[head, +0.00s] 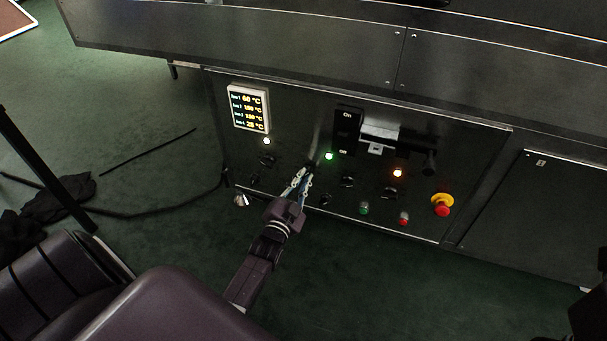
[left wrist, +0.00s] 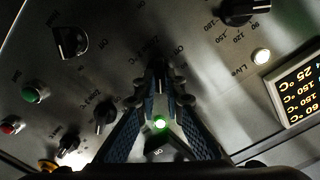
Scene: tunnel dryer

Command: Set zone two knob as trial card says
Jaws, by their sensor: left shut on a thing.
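My left gripper (head: 303,174) reaches the control panel (head: 300,110) from below, in the head view. In the left wrist view its fingertips (left wrist: 159,88) are closed around a small black knob (left wrist: 158,72), which they partly cover. Other black knobs are apart from the gripper, including one with a temperature scale (left wrist: 240,11). A lit display (head: 248,107) lists several zone temperatures. I cannot make out a trial card. My right gripper does not show.
A green lamp (head: 329,156) glows beside the gripper. Cables lie on the green floor at left.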

